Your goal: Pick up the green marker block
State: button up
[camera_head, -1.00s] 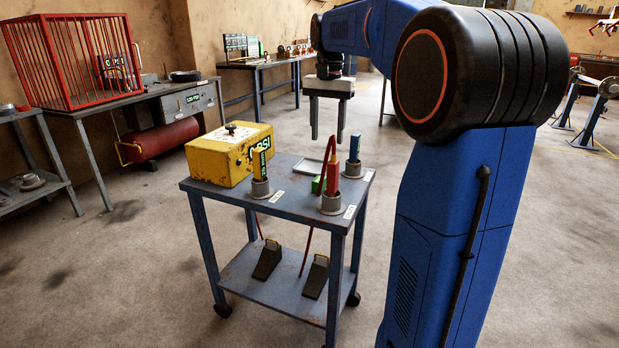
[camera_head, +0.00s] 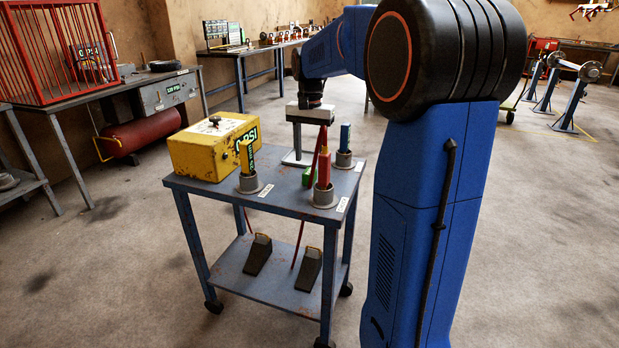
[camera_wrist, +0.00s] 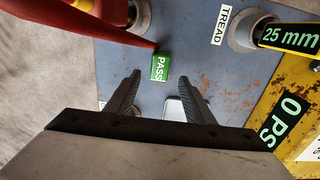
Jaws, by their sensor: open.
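The green marker block (camera_head: 308,176), marked PASS in the wrist view (camera_wrist: 160,67), lies on the blue-grey cart top (camera_head: 290,193). My gripper (camera_head: 305,152) is low over the cart, pointing down. In the wrist view its two fingers (camera_wrist: 157,80) are apart with nothing between them. The green block shows just beyond the fingertips, about in line with the gap. I cannot tell the exact height of the fingertips above the cart.
Grey cups hold the red block, a yellow gauge block (camera_head: 246,158) and a blue block (camera_head: 345,137) around the green block. A yellow box (camera_head: 215,147) stands at the cart's left. In the wrist view a large red shape (camera_wrist: 75,30) lies close at upper left, its tip near the green block.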

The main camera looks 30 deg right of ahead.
aim_at(309, 171)
jog(key=shift+s+a+f, duration=0.15)
jog(key=shift+f, duration=1.4)
jog(key=shift+s+a+f, duration=0.1)
jog(key=shift+f, duration=1.4)
jog(key=shift+c, duration=0.5)
jog(key=c, duration=1)
